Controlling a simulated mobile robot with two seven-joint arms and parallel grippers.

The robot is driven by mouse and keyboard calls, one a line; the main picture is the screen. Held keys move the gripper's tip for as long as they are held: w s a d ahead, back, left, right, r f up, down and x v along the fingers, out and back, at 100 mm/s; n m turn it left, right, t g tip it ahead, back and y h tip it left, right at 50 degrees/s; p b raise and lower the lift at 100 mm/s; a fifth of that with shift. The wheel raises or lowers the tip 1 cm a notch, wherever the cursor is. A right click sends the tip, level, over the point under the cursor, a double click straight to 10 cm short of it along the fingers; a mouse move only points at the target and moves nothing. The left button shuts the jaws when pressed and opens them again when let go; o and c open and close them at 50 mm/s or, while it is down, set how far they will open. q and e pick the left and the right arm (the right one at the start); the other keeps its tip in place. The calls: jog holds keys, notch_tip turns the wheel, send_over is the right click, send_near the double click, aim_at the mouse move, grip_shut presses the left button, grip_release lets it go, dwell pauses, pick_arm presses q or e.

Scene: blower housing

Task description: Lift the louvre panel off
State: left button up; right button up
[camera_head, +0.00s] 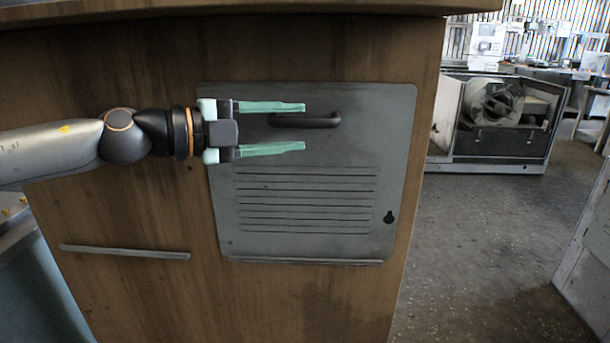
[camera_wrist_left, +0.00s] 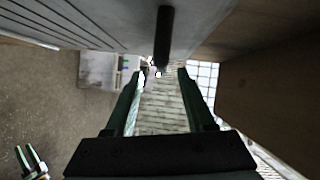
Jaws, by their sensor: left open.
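The louvre panel (camera_head: 300,220) is a grey sheet with a row of slots, upright against the front of a wooden housing. A dark bar handle (camera_head: 322,122) runs level across its upper part. My left gripper (camera_head: 304,127) is open in front of the panel, its green fingers pointing right, one above and one below the handle's line. In the left wrist view the handle (camera_wrist_left: 164,38) appears between the fingers' lines, towards the panel side. Nothing is held. My right gripper (camera_wrist_left: 24,147) shows small at the lower left of the wrist view, fingers apart.
A keyhole-shaped opening (camera_head: 389,217) is at the panel's lower right. A thin ledge (camera_head: 305,261) runs along its bottom edge, and a metal strip (camera_head: 125,252) is on the wood at left. The floor (camera_head: 480,260) at right is clear; a grey machine (camera_head: 500,120) stands behind.

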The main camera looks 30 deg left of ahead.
aim_at(305, 123)
pick_arm(q)
jog(key=shift+p+x, duration=0.45)
jog(key=shift+x, duration=1.9)
jog(key=shift+a+r, duration=0.1)
jog(key=shift+r, duration=0.05)
grip_shut()
jog(key=shift+r, duration=0.1)
